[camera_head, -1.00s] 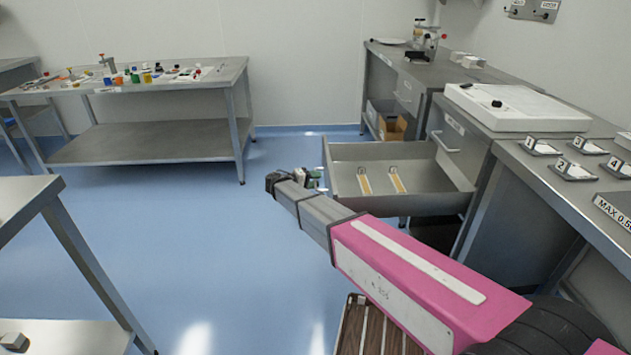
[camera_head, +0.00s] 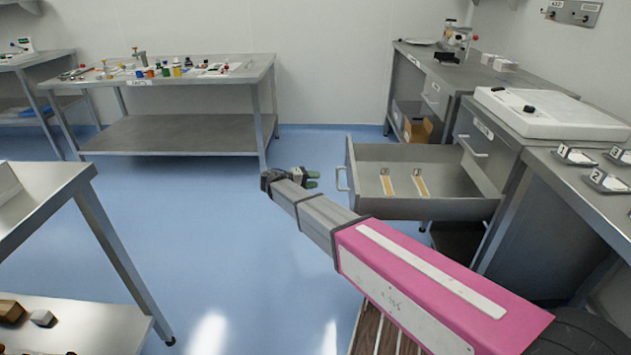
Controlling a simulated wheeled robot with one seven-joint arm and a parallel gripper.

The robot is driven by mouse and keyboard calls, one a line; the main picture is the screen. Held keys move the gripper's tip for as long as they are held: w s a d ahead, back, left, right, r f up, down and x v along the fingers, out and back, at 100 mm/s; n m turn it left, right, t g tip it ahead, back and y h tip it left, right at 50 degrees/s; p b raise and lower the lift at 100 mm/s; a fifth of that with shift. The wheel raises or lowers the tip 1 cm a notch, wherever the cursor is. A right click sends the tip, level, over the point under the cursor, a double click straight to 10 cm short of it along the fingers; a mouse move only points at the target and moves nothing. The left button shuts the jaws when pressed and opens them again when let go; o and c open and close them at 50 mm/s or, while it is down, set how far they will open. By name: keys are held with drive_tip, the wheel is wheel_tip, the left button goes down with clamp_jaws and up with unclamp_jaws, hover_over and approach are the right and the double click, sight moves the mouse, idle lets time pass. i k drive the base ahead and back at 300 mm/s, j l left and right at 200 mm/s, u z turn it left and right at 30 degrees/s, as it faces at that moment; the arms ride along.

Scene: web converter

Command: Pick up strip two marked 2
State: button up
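Two thin tan strips lie side by side in the open drawer (camera_head: 450,208): a left strip (camera_head: 387,185) and a right strip (camera_head: 421,186). Each has a small pale label at its far end, too small to read, so I cannot tell which is marked 2. My gripper (camera_head: 314,179) is just left of the drawer's front and handle, outside it. Its two green-tipped fingers look apart, with nothing seen between them.
A worktable (camera_head: 180,75) with small coloured items stands at the back left. Another table (camera_head: 50,200) is at near left. Blue floor between is clear.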

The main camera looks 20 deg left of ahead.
sight(388, 187)
drive_tip(key=k+j, duration=0.2)
drive_tip(key=j, duration=0.2)
drive_tip(key=k+j, duration=0.45)
drive_tip(key=j, duration=0.3)
